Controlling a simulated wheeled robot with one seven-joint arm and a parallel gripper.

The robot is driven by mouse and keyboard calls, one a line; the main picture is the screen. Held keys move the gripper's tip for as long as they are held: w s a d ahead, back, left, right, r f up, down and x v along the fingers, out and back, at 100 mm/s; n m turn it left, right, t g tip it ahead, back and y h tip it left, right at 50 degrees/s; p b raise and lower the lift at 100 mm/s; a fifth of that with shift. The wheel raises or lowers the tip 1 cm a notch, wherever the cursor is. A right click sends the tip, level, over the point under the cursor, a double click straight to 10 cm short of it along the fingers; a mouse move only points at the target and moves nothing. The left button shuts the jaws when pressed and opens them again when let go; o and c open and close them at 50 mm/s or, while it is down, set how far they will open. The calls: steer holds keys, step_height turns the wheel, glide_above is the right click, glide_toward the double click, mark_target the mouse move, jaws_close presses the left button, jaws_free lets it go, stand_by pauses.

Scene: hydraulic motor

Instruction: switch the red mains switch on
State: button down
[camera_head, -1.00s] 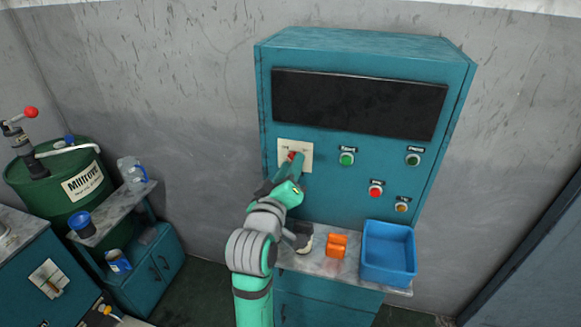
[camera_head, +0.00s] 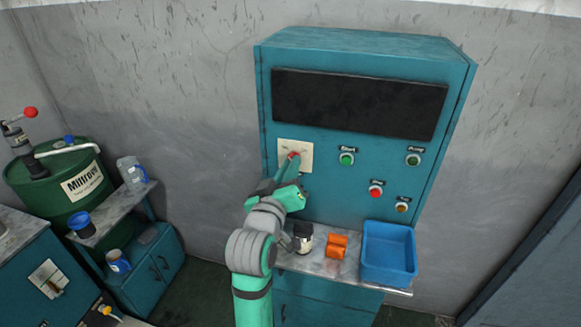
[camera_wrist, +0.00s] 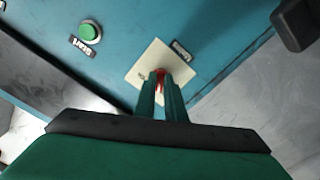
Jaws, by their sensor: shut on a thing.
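The red mains switch (camera_head: 294,155) sits on a cream plate (camera_head: 304,164) at the left of the teal control cabinet's front. In the wrist view the red switch (camera_wrist: 160,77) shows between the two green fingers, in front of the cream plate (camera_wrist: 147,62). My gripper (camera_head: 293,160) reaches up to the plate, and its fingers are shut on the red switch. The fingers hide much of the switch. The small markings on the plate are too small to read.
The cabinet (camera_head: 350,55) also carries a green button (camera_head: 346,159), another green button (camera_head: 413,159), a red button (camera_head: 375,190) and an amber one (camera_head: 401,207). Below, a shelf (camera_head: 310,264) holds a dark-topped jar (camera_head: 303,237), an orange part (camera_head: 337,246) and a blue bin (camera_head: 388,254).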

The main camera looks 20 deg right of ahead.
steer(key=shift+r+m, duration=0.15)
steer(key=shift+m, duration=7.55)
steer(key=c, duration=1.8)
jaws_free()
steer(key=shift+w, duration=0.1)
